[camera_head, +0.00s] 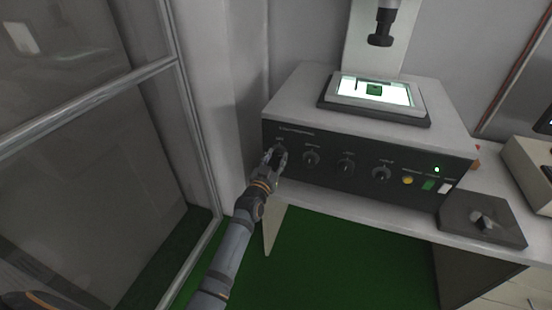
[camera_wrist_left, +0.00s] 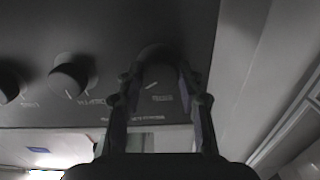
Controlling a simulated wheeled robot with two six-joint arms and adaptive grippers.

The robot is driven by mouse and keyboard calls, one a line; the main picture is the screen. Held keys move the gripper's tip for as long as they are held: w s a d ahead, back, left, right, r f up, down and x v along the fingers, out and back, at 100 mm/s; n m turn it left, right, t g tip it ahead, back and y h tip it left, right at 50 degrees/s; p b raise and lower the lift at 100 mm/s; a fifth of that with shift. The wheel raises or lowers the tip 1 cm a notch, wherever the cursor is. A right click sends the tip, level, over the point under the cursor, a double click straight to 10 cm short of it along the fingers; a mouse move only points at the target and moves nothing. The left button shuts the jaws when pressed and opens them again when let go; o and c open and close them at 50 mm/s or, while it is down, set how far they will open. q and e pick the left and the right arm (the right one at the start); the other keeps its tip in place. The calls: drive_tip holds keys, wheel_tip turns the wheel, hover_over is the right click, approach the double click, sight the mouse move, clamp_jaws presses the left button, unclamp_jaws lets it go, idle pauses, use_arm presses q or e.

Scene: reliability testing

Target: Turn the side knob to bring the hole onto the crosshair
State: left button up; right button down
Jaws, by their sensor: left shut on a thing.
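A grey box-shaped machine with a dark front panel (camera_head: 330,181) stands on the bench. My left gripper (camera_head: 274,158) is shut on the leftmost knob of that panel. In the left wrist view, its two fingers stand on either side of that dark round knob (camera_wrist_left: 158,68). A small dark green piece (camera_head: 374,90) lies on the lit stage (camera_head: 408,95) on top, under a dark lens (camera_head: 381,38). I cannot make out the hole or a crosshair. My right gripper is not in view.
More knobs (camera_head: 346,167) sit in a row right of the held one, then a yellow button (camera_head: 407,181). A dark pad with a small lever (camera_head: 483,219) lies on the bench at the right. A glass-panelled frame (camera_head: 198,130) stands at the left.

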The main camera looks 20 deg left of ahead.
use_arm(q)
drive_tip(key=shift+c, duration=0.9)
drive_tip(key=shift+n, duration=0.4)
drive_tip(key=shift+r+n+p, duration=0.1)
drive_tip(key=shift+n+p, duration=0.35)
drive_tip(key=shift+n, duration=0.15)
drive_tip(key=shift+n+p, duration=0.3)
drive_tip(key=shift+n, duration=0.5)
drive_tip(key=n, duration=0.3)
drive_tip(key=shift+p, duration=0.35)
drive_tip(key=shift+n, duration=1.5)
